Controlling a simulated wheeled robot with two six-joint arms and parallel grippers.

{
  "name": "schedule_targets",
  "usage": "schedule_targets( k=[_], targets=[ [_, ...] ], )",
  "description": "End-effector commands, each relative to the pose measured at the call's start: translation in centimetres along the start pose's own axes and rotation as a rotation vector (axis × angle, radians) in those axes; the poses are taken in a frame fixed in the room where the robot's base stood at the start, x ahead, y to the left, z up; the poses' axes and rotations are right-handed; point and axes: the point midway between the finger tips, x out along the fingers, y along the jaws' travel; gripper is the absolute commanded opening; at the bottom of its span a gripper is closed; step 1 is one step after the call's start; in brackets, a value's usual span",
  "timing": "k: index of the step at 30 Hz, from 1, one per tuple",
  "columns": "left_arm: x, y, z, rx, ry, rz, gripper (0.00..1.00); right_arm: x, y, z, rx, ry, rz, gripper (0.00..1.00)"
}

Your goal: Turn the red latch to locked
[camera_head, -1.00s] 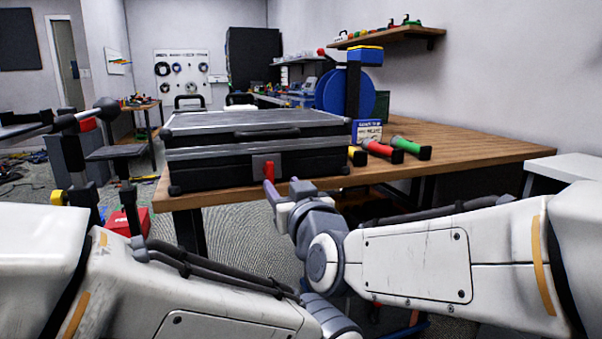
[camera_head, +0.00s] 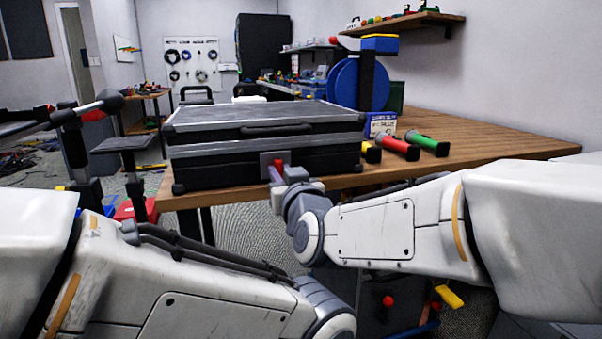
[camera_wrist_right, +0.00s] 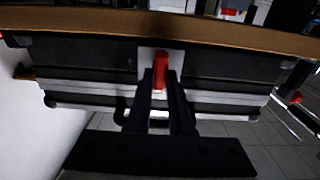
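The red latch (camera_head: 279,163) is on a light plate on the front of a black case with silver trim (camera_head: 210,150). My right gripper (camera_head: 275,176) is right in front of the latch and hides much of it in the head view. In the right wrist view the red latch (camera_wrist_right: 161,68) shows upright in the picture, between the tips of my right gripper's two dark fingers (camera_wrist_right: 160,82). The fingers stand apart with a gap between them. Whether either one touches the latch is unclear. My left gripper is out of view; only the left arm shows.
The case stands on a wooden table (camera_head: 480,140), at its front edge. Red (camera_head: 398,149) and green (camera_head: 427,143) cylinders lie right of it, with a yellow-ended one (camera_head: 371,153) beside the case. A blue spool (camera_head: 347,85) stands behind them.

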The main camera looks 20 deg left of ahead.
Motion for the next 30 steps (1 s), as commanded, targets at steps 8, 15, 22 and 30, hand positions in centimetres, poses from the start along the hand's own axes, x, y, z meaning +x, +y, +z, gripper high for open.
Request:
schedule_targets(
  k=[8,15,22,30],
  targets=[
    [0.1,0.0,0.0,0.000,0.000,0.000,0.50,0.0,0.0,0.0,0.015,0.000,0.000,0.00],
    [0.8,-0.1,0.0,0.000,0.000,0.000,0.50,0.0,0.1,0.2,0.114,0.000,0.001,0.00],
    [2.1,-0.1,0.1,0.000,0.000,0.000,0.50,0.0,0.2,0.3,0.300,0.001,0.000,0.00],
    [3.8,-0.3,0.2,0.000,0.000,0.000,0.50,0.0,0.3,0.4,0.557,0.001,0.000,0.00]
  ],
)
